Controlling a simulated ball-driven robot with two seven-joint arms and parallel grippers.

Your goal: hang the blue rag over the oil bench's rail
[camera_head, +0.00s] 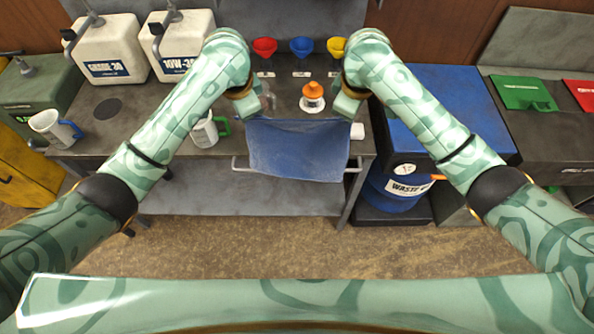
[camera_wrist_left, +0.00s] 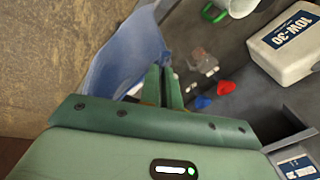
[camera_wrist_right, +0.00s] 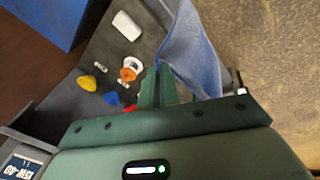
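The blue rag (camera_head: 298,150) is stretched between my two grippers at the front edge of the oil bench (camera_head: 190,170). Its lower part covers the middle of the rail (camera_head: 240,167), whose ends show on both sides. I cannot tell whether the cloth touches the rail. My left gripper (camera_head: 246,112) is at the rag's upper left corner; its fingers (camera_wrist_left: 162,70) look shut on the cloth in the left wrist view. My right gripper (camera_head: 346,112) is at the upper right corner; its fingers (camera_wrist_right: 157,70) look shut on the rag in the right wrist view.
An orange-topped white container (camera_head: 312,98) stands behind the rag, with red, blue and yellow funnels (camera_head: 301,46) farther back. A green-handled jug (camera_head: 207,131) stands left of the rag. A blue waste drum (camera_head: 398,190) stands right. Open floor (camera_head: 250,245) lies in front.

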